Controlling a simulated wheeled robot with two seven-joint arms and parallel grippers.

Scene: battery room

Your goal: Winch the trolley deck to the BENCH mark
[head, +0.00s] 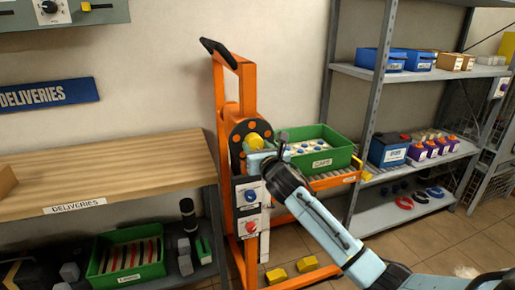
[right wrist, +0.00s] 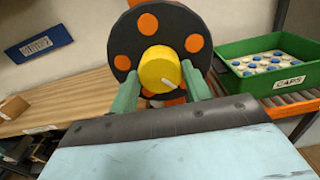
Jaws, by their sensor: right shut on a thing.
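The orange trolley (head: 219,110) stands between the wooden bench and the grey shelving. Its winch wheel is a black disc with orange dots (head: 238,132), also large in the right wrist view (right wrist: 187,20). A yellow knob (head: 253,141) sticks out from the wheel; in the right wrist view the knob (right wrist: 158,66) has a white mark. My right gripper (right wrist: 162,88) is shut on the knob, one green finger at each side. The trolley deck (head: 333,181) has rollers and carries a green bin labelled CAPS (head: 340,152). I cannot make out a BENCH mark. My left gripper is not in view.
The wooden bench (head: 110,165) labelled DELIVERIES is left of the trolley. A panel with a blue and a red knob (head: 250,212) is on the trolley's post. The grey shelving (head: 372,95) stands close at right. Yellow blocks (head: 276,275) lie low between the trolley's legs.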

